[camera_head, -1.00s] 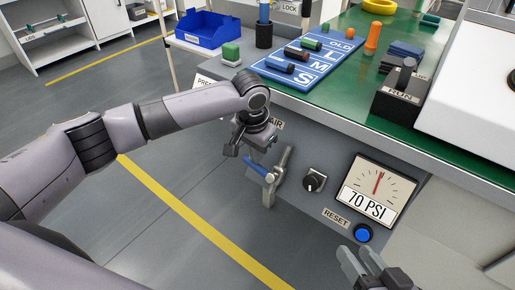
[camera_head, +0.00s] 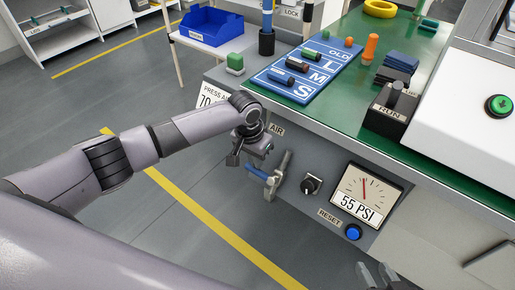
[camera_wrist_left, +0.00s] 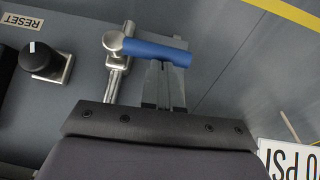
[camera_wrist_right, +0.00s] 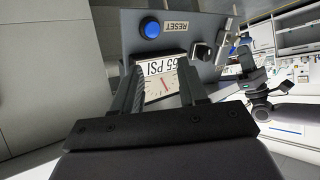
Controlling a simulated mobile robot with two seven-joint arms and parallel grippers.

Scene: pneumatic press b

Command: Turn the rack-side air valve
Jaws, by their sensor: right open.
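The air valve has a blue handle (camera_head: 257,173) on a silver fitting (camera_head: 278,178), below the AIR label on the grey panel. In the left wrist view the blue handle (camera_wrist_left: 157,50) lies crosswise over my left fingertips. My left gripper (camera_wrist_left: 164,75) has its fingers close together at the handle, with their tips hidden behind it. In the head view, my left wrist is just above the handle. My right gripper (camera_wrist_right: 166,85) is open and empty, low in front of the panel. The gauge (camera_head: 367,194) reads 55 PSI.
Right of the valve are a black knob (camera_head: 310,184) and a blue RESET button (camera_head: 353,232). The green bench top (camera_head: 345,113) overhangs the panel and carries a blue L/M/S board (camera_head: 325,60) and a RUN switch box (camera_head: 389,118). Floor to the left is clear.

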